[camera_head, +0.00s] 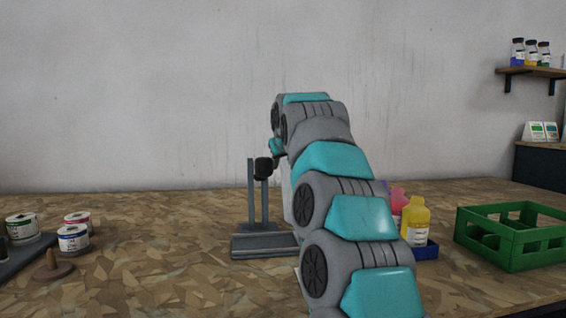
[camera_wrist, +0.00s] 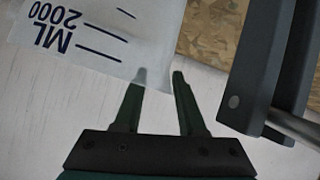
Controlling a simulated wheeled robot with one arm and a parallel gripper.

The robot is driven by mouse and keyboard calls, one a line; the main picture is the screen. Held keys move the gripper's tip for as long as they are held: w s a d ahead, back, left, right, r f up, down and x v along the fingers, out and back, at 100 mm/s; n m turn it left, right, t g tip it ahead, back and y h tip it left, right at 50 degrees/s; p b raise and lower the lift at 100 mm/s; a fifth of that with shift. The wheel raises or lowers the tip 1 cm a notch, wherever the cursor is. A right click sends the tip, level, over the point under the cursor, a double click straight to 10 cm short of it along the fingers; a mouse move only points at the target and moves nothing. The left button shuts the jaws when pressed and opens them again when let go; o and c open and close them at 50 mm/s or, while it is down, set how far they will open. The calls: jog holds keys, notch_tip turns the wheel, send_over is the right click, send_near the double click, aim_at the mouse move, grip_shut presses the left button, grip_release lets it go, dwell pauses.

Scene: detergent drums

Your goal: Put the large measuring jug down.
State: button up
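The large measuring jug (camera_wrist: 105,35) is pale and translucent, with dark "ML 2000" print and scale lines. It fills the upper left of the wrist view and looks tilted there. My gripper (camera_wrist: 160,76) has a dark finger on each side of the jug's edge; the left fingertip shows faintly through the jug wall. The fingers appear closed on that edge, though the contact is partly hidden. In the head view only a pale strip of the jug (camera_head: 287,190) shows beside my arm, which hides the rest and my gripper.
A grey two-post stand (camera_head: 265,240) is close to the jug; its dark bars (camera_wrist: 265,60) also show in the wrist view. Yellow bottle (camera_head: 416,222) and pink bottle stand in a blue tray (camera_head: 431,250). A green crate (camera_head: 510,236) is right, tins (camera_head: 73,238) left.

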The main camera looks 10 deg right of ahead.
jog(key=shift+r, duration=0.1)
jog(key=shift+s+r, duration=0.3)
jog(key=shift+s, duration=0.15)
jog(key=v, duration=1.1)
